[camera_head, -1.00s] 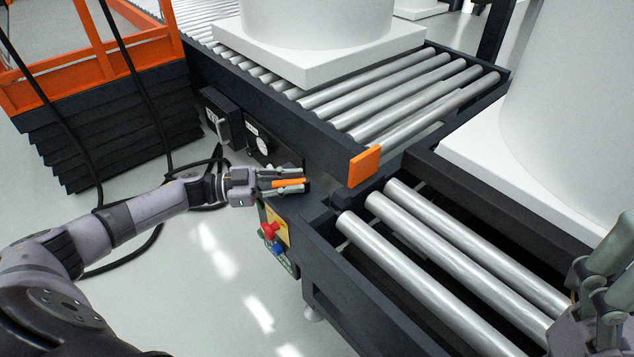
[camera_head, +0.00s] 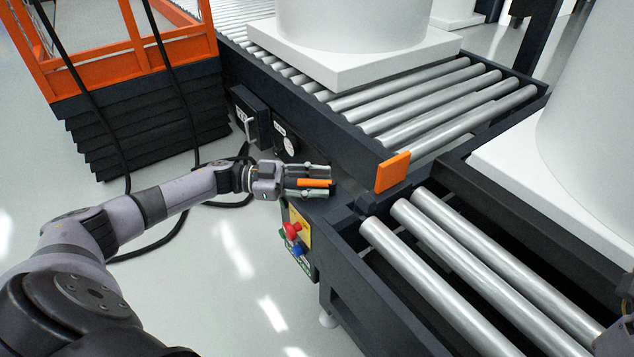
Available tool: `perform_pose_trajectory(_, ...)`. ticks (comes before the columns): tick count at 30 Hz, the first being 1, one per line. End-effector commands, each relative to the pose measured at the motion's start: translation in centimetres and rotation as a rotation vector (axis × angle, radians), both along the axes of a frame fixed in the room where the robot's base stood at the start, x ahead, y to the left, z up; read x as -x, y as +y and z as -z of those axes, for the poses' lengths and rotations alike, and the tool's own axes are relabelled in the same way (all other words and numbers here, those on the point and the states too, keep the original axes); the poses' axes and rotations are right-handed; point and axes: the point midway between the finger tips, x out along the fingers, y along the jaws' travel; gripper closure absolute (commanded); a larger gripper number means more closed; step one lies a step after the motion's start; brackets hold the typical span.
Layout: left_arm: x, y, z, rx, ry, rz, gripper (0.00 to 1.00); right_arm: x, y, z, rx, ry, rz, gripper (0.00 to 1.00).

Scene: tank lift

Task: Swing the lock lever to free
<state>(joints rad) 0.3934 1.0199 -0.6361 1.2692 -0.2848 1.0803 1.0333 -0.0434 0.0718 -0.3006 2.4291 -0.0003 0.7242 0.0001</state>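An orange bar, which looks like the lock lever (camera_head: 315,183), sticks out at the side of the dark conveyor frame. My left gripper (camera_head: 312,181) is at it, with one finger above and one below the bar. The fingers look apart, with a gap between the upper finger and the bar. The bar's far end and its pivot are hidden or too small to make out. Of my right gripper (camera_head: 616,338) only a small part shows at the lower right edge; its fingers are out of the picture.
An orange plate (camera_head: 392,172) stands at the corner of the roller conveyor (camera_head: 420,110). A button box (camera_head: 298,236) with red and blue buttons sits below my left gripper. A white block (camera_head: 365,62) rests on the rollers. Cables and an orange lift (camera_head: 110,65) are at left.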

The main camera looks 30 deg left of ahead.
Motion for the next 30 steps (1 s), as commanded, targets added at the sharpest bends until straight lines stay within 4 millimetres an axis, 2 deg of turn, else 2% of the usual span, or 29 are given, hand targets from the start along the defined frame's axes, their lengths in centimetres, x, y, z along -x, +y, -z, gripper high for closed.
perform_pose_trajectory(8,0.2,0.5,0.0,0.0,0.001,-0.001,0.65,0.0,-0.1,0.0,-0.003,-0.001,0.001,0.22)
perform_pose_trajectory(11,0.9,1.8,0.0,-0.001,0.003,-0.001,0.65,0.0,-0.1,0.0,-0.002,-0.001,0.001,0.22)
perform_pose_trajectory(21,4.0,8.1,0.1,0.0,0.002,-0.002,0.65,0.0,0.0,0.0,-0.001,-0.001,0.0,0.22)
perform_pose_trajectory(25,4.9,9.7,0.0,-0.002,0.001,-0.001,0.65,0.0,0.0,0.0,-0.001,-0.001,0.0,0.22)
perform_pose_trajectory(30,5.4,10.6,0.0,0.0,0.001,0.0,0.65,0.0,0.0,0.0,-0.001,-0.001,0.0,0.22)
